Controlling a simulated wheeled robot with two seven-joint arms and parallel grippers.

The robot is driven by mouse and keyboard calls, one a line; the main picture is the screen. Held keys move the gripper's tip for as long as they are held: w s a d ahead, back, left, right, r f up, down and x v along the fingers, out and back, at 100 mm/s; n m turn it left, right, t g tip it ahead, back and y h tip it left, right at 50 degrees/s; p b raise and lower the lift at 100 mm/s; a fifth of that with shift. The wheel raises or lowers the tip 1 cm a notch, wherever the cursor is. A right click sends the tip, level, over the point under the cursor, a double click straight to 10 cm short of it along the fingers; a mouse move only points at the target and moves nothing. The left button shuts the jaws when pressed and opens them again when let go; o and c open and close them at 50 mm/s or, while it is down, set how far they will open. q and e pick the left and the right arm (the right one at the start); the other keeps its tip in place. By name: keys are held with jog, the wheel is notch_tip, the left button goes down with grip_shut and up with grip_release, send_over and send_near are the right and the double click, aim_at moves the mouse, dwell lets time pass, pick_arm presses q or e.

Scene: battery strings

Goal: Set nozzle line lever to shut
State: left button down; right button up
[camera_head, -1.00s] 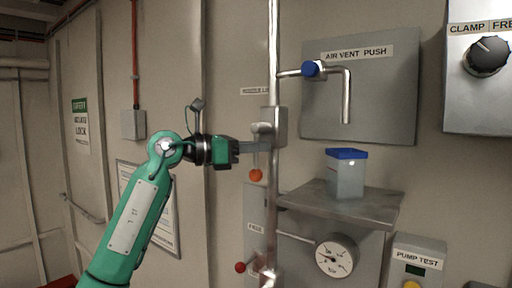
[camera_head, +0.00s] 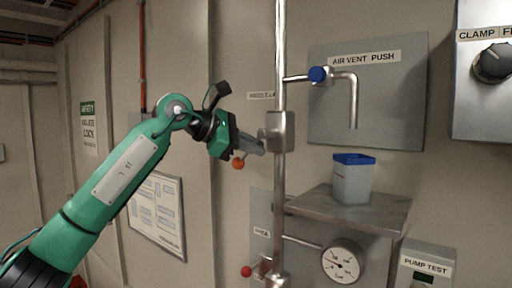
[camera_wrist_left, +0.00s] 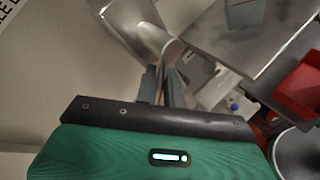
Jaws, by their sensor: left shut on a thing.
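The nozzle line valve block (camera_head: 277,132) sits on the vertical pipe, by a partly hidden "NOZZLE LI…" label (camera_head: 262,96). Its lever ends in an orange ball knob (camera_head: 238,163), which shows below and left of the block, so the lever is tilted down to the left. My left gripper (camera_head: 256,147) is at the lever, just left of the block, its jaws shut on it and hiding most of it. In the left wrist view the fingers (camera_wrist_left: 165,88) are close together beside the shiny metal valve body (camera_wrist_left: 140,25). My right gripper is out of view.
A vent pipe with a blue knob (camera_head: 318,74) and a shelf (camera_head: 375,212) with a blue-rimmed container (camera_head: 352,180) stand right of the pipe. Below are a gauge (camera_head: 342,260) and a red-knobbed lever (camera_head: 246,271).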

pick_arm(q)
jog(key=m+y, duration=0.1)
jog(key=r+m+t+y, duration=0.1)
jog(key=shift+w+a+r+m+y+p, duration=0.25)
jog(key=shift+a+r+m+y+p, duration=0.1)
jog(key=shift+a+r+m+y, duration=0.05)
jog(key=shift+a+r+m+t+y, duration=0.1)
jog(key=shift+r+m+t+y, duration=0.2)
jog(key=shift+m+t+y, duration=0.25)
jog(key=shift+r+m+t+y, duration=0.3)
jog(key=shift+m+t+y, duration=0.05)
jog(key=shift+m+y, duration=0.3)
jog(key=shift+w, duration=0.1)
jog(key=c, duration=1.6)
grip_release()
jog(key=shift+c, duration=0.2)
